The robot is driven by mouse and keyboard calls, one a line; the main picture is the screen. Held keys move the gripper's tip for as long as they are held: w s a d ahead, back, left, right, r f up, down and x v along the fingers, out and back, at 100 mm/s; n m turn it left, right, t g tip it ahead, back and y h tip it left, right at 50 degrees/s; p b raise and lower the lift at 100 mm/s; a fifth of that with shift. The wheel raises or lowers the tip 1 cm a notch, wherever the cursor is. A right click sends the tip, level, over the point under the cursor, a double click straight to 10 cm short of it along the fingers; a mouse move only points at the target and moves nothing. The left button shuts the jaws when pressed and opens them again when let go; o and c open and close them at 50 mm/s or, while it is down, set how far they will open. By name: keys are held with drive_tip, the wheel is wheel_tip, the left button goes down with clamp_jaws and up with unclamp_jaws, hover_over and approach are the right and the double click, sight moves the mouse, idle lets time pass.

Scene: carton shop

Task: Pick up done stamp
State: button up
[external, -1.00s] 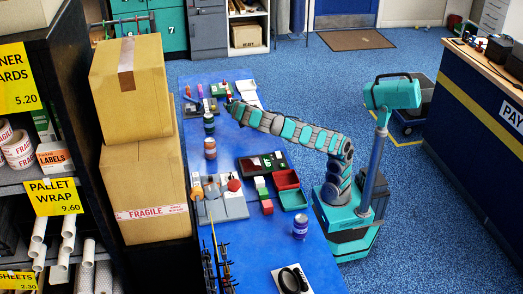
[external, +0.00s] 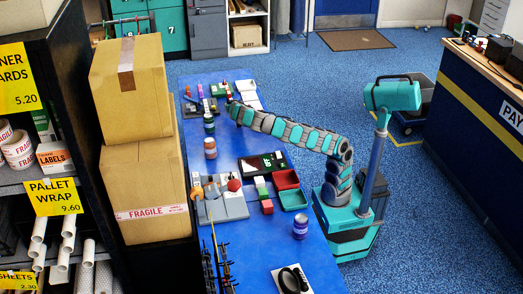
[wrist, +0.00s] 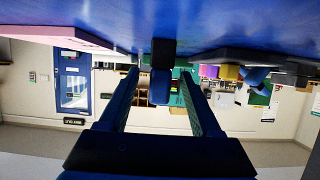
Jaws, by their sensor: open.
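My gripper (external: 229,99) is low over the far part of the blue table. In the wrist view, which is upside down, my gripper (wrist: 160,76) shows two fingers spread apart with nothing clamped. A small stamp-like piece with a black end and a dark blue handle (wrist: 160,87) stands on the table, lined up with the gap between the fingers. No label on it is readable, so I cannot tell if it is the done stamp. In the external view the gripper tip is too small to show any contact.
The blue table (external: 235,155) holds bottles (external: 210,148) near the arm, a grey board (external: 222,203), a red tray (external: 286,179) and a green tray (external: 293,199). A pink-edged slab (wrist: 60,37) and coloured blocks (wrist: 228,73) flank the gripper. Stacked cartons (external: 143,185) stand left.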

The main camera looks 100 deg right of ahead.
clamp_jaws()
idle(0.4)
idle(0.4)
